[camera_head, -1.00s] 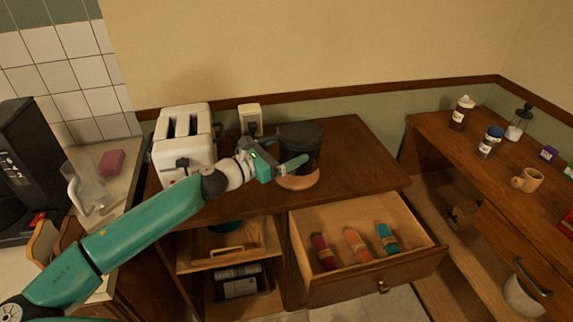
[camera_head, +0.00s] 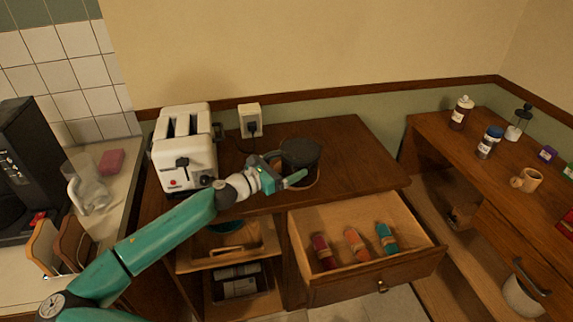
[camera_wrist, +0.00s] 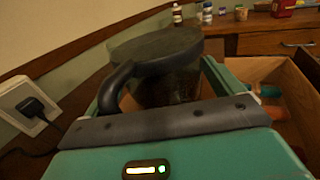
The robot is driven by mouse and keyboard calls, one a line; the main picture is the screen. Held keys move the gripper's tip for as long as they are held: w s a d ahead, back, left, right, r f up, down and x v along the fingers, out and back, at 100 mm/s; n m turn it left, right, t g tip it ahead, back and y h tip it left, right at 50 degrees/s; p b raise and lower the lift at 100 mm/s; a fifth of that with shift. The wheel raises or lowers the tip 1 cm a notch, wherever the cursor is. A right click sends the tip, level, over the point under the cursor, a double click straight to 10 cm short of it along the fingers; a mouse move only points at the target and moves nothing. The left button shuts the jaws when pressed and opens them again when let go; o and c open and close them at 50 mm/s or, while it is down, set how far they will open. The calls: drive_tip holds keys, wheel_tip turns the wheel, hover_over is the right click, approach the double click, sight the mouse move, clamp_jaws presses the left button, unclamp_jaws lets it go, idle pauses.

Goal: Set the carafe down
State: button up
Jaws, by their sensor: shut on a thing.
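The carafe (camera_head: 300,152), dark glass with a black lid and handle, stands upright on the brown wooden counter's right half, over a round tan mat (camera_head: 314,180) mostly hidden beneath it. I cannot tell whether its base touches the mat. My gripper (camera_head: 284,170) is shut on the carafe from its left and front side. In the wrist view the carafe's lid (camera_wrist: 160,44) and curved black handle (camera_wrist: 117,85) show between my teal fingers. The exact contact is hidden.
A white toaster (camera_head: 184,150) stands left of the carafe, with a wall outlet and plug (camera_head: 251,120) behind. An open drawer (camera_head: 375,285) with several wrapped bundles juts out below the counter's front. The counter right of the carafe is clear.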

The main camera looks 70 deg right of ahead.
drive_tip(key=o, duration=1)
drive_tip(key=shift+c, duration=0.2)
drive_tip(key=shift+w+a, duration=0.1)
drive_tip(key=shift+w, duration=0.05)
drive_tip(key=v, duration=1.1)
drive_tip(key=shift+w+a, duration=0.2)
drive_tip(key=shift+a, duration=0.1)
